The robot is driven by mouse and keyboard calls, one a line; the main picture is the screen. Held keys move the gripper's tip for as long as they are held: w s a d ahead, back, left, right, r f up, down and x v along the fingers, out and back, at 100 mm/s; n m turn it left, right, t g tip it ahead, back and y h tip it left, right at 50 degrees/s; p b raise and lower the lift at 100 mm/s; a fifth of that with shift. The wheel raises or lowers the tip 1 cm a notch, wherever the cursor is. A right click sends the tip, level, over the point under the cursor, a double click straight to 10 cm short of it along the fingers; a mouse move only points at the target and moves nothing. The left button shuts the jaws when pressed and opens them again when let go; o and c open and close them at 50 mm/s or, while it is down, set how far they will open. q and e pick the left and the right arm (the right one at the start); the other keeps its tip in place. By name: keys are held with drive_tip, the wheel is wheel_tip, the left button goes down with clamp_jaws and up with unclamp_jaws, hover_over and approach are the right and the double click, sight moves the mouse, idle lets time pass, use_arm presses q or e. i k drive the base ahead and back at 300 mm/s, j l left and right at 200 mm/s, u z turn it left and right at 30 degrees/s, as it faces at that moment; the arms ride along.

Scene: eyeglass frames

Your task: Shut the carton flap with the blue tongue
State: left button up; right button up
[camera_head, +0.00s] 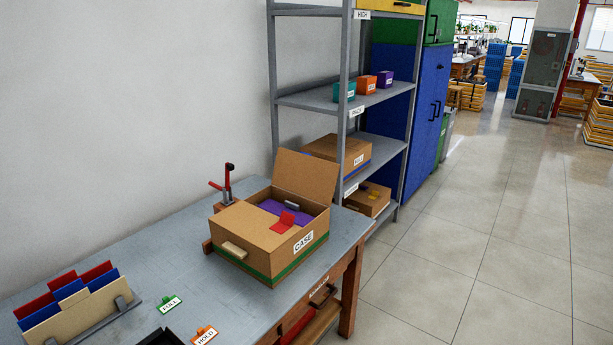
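A brown carton labelled CASE (264,255), with a green stripe low on its side, stands on the grey workbench (150,243). One plain brown flap (306,176) stands up at its far right side. The flap on the near left side lies flat, with a pale block (235,249) on the carton's near side. A red tongue (283,223) sticks out at the flat flap's inner edge. Purple material (270,206) and a small grey piece (291,205) show in the opening. I see no blue tongue on the carton. Neither of my grippers is in view.
A rack of red, blue and tan panels (75,300) stands at the bench's left. Green (170,304) and orange (205,335) tags and a black tray (160,338) lie near it. A red-handled clamp (228,182) stands behind the carton. Shelving (320,98) rises beyond the bench; floor is clear at right.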

sight(301, 174)
drive_tip(key=z, duration=1.1)
drive_tip(key=i, duration=4.65)
drive_tip(key=u, duration=1.65)
